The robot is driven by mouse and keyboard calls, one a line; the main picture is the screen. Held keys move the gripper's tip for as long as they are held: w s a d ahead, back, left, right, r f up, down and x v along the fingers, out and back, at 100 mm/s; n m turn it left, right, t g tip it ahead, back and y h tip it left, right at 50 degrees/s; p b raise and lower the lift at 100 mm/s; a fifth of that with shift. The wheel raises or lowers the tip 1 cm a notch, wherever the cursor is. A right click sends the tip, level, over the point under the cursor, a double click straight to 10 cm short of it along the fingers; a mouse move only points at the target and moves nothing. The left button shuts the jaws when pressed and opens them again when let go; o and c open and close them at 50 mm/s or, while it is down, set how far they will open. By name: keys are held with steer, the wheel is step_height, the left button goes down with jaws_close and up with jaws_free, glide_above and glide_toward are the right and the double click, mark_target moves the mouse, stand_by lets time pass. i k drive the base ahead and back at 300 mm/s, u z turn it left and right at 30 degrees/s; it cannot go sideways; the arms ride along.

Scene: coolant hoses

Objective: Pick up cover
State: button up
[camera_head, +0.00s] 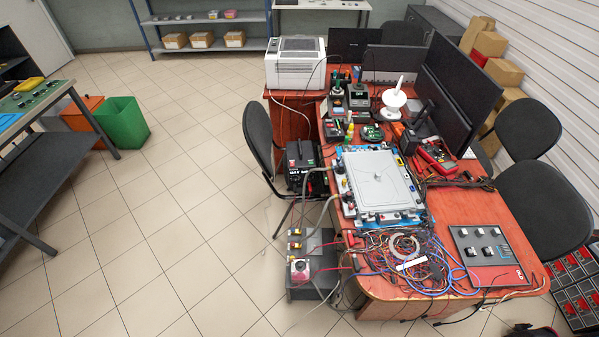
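A flat light-grey panel (380,183), which looks like the cover, lies on top of a blue-edged unit (412,217) on the orange-red desk. Grey hoses (318,168) run from the left side of this unit down off the desk edge. Small fittings sit around the panel's rim. I cannot tell from this distance whether the panel is fastened. My gripper is not in view.
A tangle of coloured wires (400,260) lies in front of the unit, and a dark panel with knobs (490,250) is to its right. Monitors (455,95) stand behind. Chairs (262,140) flank the desk. The tiled floor (170,220) to the left is clear.

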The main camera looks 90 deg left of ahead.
mark_target(378, 183)
steer(key=u, duration=2.15)
steer(key=i, duration=1)
steer(key=u, duration=0.05)
